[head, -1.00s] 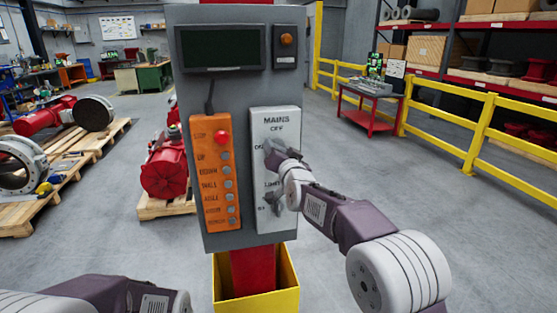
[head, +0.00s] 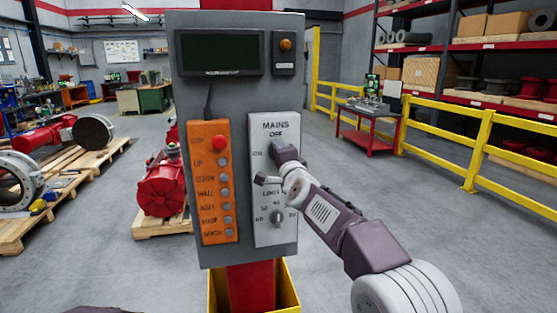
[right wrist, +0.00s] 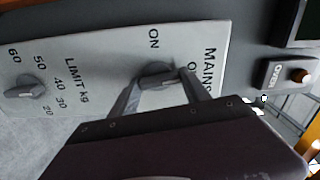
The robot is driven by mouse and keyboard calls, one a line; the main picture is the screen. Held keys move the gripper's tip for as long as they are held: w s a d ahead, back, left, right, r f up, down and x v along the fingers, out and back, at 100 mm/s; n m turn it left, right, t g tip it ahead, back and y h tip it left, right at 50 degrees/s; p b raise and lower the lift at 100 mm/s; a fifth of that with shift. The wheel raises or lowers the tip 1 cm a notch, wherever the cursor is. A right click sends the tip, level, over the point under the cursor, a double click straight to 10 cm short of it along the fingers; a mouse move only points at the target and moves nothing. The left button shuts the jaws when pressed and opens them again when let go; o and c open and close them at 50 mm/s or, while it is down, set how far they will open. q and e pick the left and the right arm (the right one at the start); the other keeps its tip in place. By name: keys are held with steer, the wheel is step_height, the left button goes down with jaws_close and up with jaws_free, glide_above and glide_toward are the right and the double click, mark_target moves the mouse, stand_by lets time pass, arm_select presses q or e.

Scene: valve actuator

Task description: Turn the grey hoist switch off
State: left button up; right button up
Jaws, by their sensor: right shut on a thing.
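The grey mains switch (right wrist: 155,74) is a rotary knob on a white plate (head: 287,128), with OFF marked above it and ON to its left in the head view. My right gripper (right wrist: 157,92) has a finger on either side of this knob and is shut on it. In the head view my right gripper (head: 280,150) covers the knob. I cannot tell for certain which mark the knob points at. My left gripper is not in view.
A second grey knob, the limit selector (head: 277,215), sits lower on the plate and also shows in the wrist view (right wrist: 25,92). An orange button box (head: 212,180) is beside the plate. A dark screen (head: 219,51) and amber lamp (head: 286,44) are above.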

steer(key=shift+m, duration=0.6)
steer(key=o, duration=1.4)
steer(key=shift+d, duration=0.1)
steer(key=b+v, duration=0.3)
steer(key=v, duration=0.6)
steer(key=shift+b, duration=0.4)
